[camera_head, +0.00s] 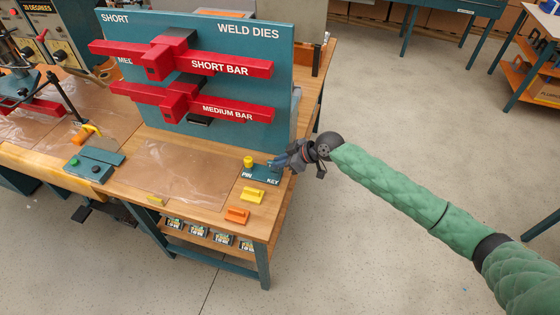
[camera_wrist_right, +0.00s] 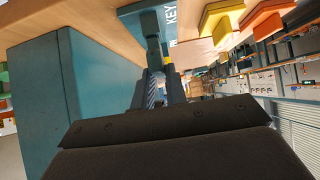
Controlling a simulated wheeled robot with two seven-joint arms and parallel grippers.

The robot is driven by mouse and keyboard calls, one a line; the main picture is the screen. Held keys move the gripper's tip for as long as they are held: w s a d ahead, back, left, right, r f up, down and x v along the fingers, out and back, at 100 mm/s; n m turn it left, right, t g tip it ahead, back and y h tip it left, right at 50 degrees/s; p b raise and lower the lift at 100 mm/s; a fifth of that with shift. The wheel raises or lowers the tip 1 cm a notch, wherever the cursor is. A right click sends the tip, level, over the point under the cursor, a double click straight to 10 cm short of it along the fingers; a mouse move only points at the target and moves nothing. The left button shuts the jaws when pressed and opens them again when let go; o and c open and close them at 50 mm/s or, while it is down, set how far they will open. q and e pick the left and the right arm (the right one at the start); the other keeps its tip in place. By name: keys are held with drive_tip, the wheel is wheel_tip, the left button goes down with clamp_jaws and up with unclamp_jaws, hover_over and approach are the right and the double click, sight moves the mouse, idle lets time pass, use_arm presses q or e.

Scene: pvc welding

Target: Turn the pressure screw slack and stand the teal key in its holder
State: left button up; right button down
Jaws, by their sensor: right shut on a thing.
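The teal holder block (camera_head: 259,176), lettered PIN and KEY, lies on the bench near its right edge. A yellow pin (camera_head: 248,162) stands at its PIN end. My right gripper (camera_head: 277,164) is at the KEY end, shut on the teal key. In the right wrist view the gripper's fingers (camera_wrist_right: 160,88) point at the holder (camera_wrist_right: 150,22) beside its KEY lettering. I cannot make out the pressure screw. My left gripper is not in view.
A teal board (camera_head: 222,112) with red bars stands just behind the holder. A yellow block (camera_head: 252,195) and an orange block (camera_head: 237,215) lie in front. Clear film (camera_head: 180,170) covers the middle bench. A teal button box (camera_head: 88,170) stands at left.

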drive_tip(key=shift+f, duration=0.2)
drive_tip(key=c, duration=1.3)
unclamp_jaws()
drive_tip(key=shift+c, duration=0.2)
drive_tip(key=shift+d+r+b, duration=0.15)
drive_tip(key=shift+d+b, duration=0.15)
drive_tip(key=b+v, duration=0.2)
drive_tip(key=v, duration=0.5)
drive_tip(key=shift+b, duration=0.3)
drive_tip(key=shift+s+r, duration=0.1)
